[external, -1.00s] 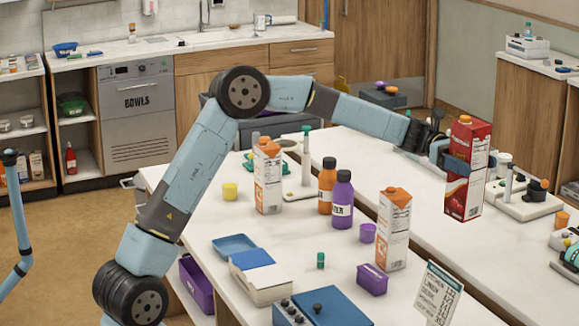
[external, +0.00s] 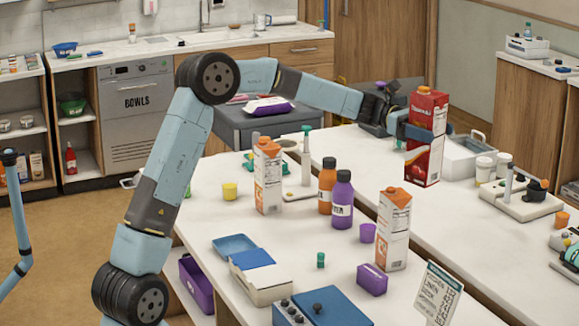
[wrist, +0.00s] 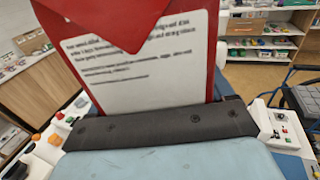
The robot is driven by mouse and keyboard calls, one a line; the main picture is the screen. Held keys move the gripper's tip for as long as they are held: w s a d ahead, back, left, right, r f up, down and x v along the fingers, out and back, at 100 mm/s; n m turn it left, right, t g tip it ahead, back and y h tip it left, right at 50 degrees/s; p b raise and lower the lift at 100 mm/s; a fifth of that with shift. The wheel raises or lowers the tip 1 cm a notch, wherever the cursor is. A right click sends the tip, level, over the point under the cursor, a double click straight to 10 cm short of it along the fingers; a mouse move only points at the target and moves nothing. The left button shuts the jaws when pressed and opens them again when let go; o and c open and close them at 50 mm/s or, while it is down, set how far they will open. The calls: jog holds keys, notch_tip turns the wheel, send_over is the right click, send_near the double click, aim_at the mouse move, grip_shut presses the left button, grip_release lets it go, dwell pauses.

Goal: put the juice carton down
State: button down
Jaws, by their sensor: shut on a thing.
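The red juice carton (external: 426,138) is upright in my gripper (external: 412,134), above the far white table. Its orange cap is on top. In the external view its base seems to be above or close to the table top; I cannot tell if it touches. In the wrist view the carton's white text panel (wrist: 140,65) fills the upper middle, behind the dark gripper pad (wrist: 160,128). My gripper is shut on the carton. The far finger is mostly hidden by the carton.
A grey-white bin (external: 470,158) and white jars (external: 484,170) stand right of the carton. Two white-orange cartons (external: 267,178) (external: 394,232), an orange bottle (external: 326,186) and a purple bottle (external: 342,202) stand on the near table.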

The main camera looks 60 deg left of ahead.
jog(key=s+a+n+t+y, duration=0.2)
jog(key=s+a+t, duration=0.15)
jog(key=a, duration=0.85)
jog(key=s+a+n+t+y, duration=0.25)
jog(key=s+a, duration=0.25)
jog(key=a, duration=0.7)
jog(key=s+a+n+t+y, duration=0.5)
jog(key=s+a+y, duration=0.1)
jog(key=s+a, duration=1.1)
notch_tip(320, 180, down, 19)
jog(key=w, duration=0.2)
jog(key=w+a+f, duration=0.7)
jog(key=w+f, duration=0.4)
jog(key=f, duration=0.2)
jog(key=shift+w+a, duration=0.25)
jog(key=shift+w, duration=0.05)
jog(key=shift+h, duration=0.25)
